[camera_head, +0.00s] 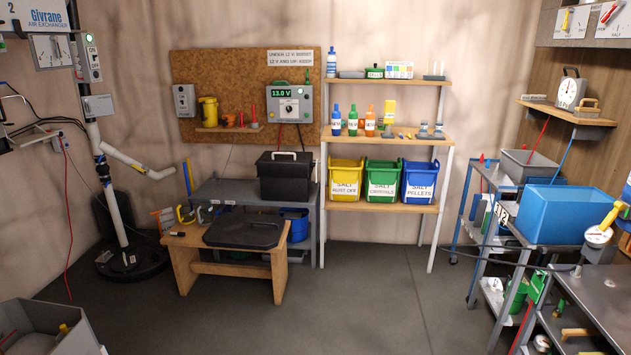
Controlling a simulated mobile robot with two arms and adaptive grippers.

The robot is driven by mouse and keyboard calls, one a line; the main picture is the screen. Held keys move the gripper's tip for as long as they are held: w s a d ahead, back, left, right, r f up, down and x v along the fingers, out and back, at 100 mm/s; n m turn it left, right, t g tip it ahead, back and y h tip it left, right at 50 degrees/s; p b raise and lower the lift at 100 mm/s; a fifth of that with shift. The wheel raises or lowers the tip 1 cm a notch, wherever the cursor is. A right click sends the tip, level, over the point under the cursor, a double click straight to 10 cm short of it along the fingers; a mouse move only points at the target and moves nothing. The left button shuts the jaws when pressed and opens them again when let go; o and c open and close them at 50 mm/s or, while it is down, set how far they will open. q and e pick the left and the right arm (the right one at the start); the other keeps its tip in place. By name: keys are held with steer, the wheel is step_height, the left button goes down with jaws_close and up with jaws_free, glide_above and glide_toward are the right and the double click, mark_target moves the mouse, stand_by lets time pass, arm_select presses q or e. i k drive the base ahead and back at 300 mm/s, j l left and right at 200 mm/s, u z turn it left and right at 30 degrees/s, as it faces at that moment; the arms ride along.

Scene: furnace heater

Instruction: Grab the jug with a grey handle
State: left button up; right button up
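I cannot make out a jug with a grey handle for certain. A small yellow jug-like container (209,112) stands on the little shelf of the cork board at the back left; the colour of its handle is too small to tell. A black box (286,176) with a pale grey handle on top sits on the grey bench under the board, but it looks like a case rather than a jug. Neither of my grippers is in view.
A low wooden bench (205,241) with a black lid on it stands before the grey bench. Shelves (388,206) with bins and bottles stand at the back. Metal carts and a blue tub (566,214) fill the right side. The middle floor (370,300) is clear.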

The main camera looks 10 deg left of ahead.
mark_target(204, 206)
steer(key=i+u, duration=0.2)
steer(key=i, duration=0.4)
steer(key=i+u, duration=0.25)
steer(key=i, duration=0.4)
steer(key=i+l+u, duration=0.2)
steer(key=i, duration=0.35)
